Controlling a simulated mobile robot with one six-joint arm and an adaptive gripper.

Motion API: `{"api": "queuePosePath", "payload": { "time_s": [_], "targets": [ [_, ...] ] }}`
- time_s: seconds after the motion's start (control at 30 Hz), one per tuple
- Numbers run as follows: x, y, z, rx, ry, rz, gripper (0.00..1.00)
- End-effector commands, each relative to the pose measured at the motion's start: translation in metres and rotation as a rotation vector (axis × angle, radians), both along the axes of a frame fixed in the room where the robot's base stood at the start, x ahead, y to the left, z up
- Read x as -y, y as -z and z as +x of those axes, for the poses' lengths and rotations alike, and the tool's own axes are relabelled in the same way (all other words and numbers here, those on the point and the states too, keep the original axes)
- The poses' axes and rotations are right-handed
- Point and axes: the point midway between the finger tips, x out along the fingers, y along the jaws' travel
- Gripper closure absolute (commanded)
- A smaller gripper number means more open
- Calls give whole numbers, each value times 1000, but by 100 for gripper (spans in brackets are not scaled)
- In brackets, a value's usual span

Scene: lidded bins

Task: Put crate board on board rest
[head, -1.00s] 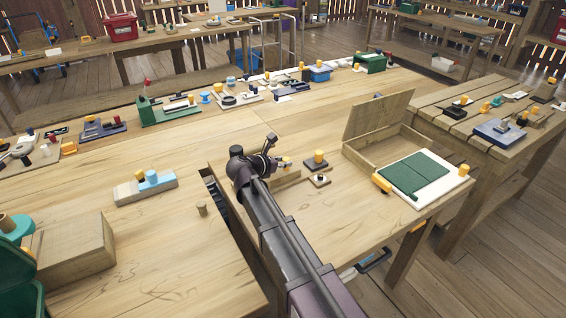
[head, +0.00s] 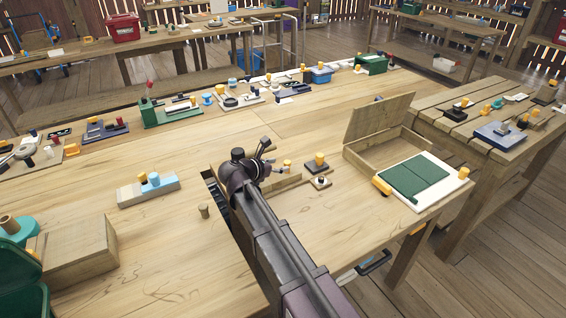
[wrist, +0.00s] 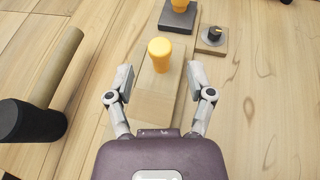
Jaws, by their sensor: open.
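A pale wooden board with an upright yellow knob (wrist: 160,48) lies below my gripper in the wrist view. I take it for the crate board (wrist: 155,105); the frames do not confirm the name. It also shows in the head view, partly behind my arm, with its wooden edge (head: 283,184) on the table. My gripper (wrist: 160,85) is open, its fingers on either side of the board and knob, apart from the knob; it also shows in the head view (head: 266,154). I cannot tell which thing is the board rest.
A dark block with a yellow knob (head: 319,162) and a small dial plate (head: 320,182) stand close by. An open wooden box (head: 355,150) and a white tray with green panels (head: 452,186) lie to the right. A small peg (head: 204,211) stands left of my arm.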

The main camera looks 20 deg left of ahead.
Motion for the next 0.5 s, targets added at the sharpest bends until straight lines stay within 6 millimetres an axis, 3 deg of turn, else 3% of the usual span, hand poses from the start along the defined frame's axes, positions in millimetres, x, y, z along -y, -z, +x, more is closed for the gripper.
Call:
{"api": "queuePosePath", "payload": {
  "time_s": [0.3, 0.5],
  "targets": [
    [-21, -24, -46, 0, -2, 0, 31],
    [-31, -31, -65, 0, -1, 0, 31]
  ]
}}
